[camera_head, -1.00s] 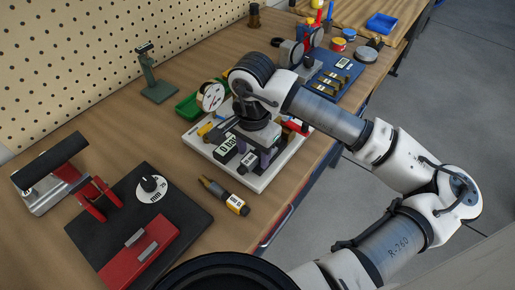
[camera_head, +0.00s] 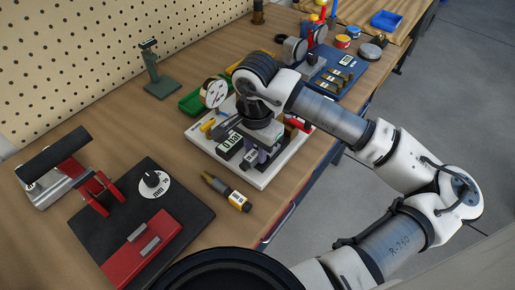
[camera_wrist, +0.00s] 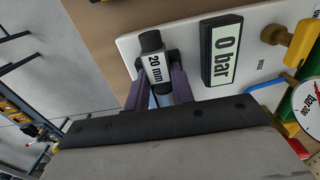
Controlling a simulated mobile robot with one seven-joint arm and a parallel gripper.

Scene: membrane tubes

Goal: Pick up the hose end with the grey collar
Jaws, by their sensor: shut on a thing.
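My gripper (camera_wrist: 160,84) has purple fingers and is shut on a hose end (camera_wrist: 151,42) with a dark grey collar. A white label reading "20 mm" sits between the fingers. A bit of blue hose shows behind the label in the wrist view. The held end is over the white board (camera_wrist: 127,45), beside the "0 bar" display (camera_wrist: 222,50); I cannot tell whether it touches the board. In the head view my gripper (camera_head: 262,157) is low over the white board (camera_head: 264,183), and my wrist hides much of it.
A black cartridge-like piece with a yellow label (camera_head: 226,192) lies in front of the board. A black base with a red block (camera_head: 140,245) and dial stands at left. A round gauge (camera_head: 214,93) and green tray (camera_head: 193,101) are behind. A blue mat (camera_head: 335,78) lies farther back.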

